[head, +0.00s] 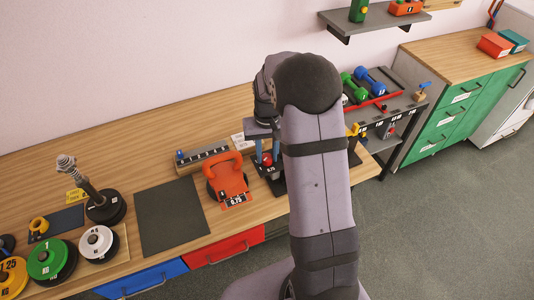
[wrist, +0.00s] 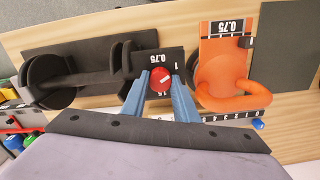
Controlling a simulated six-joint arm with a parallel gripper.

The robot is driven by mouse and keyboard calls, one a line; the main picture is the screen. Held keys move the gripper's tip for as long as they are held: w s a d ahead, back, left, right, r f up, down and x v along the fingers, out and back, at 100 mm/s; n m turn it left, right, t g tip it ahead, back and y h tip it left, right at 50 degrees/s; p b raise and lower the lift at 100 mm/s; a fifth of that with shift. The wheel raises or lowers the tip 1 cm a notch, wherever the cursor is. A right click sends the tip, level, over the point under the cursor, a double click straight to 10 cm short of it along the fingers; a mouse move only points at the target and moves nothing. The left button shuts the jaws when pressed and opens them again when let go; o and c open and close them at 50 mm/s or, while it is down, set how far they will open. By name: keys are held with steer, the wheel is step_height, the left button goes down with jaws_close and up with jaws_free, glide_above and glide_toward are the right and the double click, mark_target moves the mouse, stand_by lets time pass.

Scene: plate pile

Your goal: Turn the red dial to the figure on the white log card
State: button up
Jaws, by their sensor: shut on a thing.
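The red dial (wrist: 160,82) sits on a small black plate (wrist: 150,60) with white figures around it, among them a 1; the rest are hard to read. A pale line shows across the dial's top. My gripper (wrist: 160,84) has its blue fingers on either side of the dial, shut on it. In the head view my gripper (head: 266,156) points down at the dial (head: 267,159), partly hidden by my arm. A white card (head: 238,139) stands behind the orange kettlebell; its writing is too small to read.
The orange kettlebell (head: 228,180), marked 0.75, stands close left of the dial in the head view. Behind it is a grey scale bar (head: 203,157) with a blue knob. A black dumbbell-like thing (wrist: 80,78) lies on the dial's other side. A dark mat (head: 170,215) is bare.

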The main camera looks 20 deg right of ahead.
mark_target(267, 157)
steer(key=o, duration=1.1)
steer(key=shift+r+b, duration=1.2)
steer(key=shift+r, duration=2.45)
steer(key=shift+w, duration=0.1)
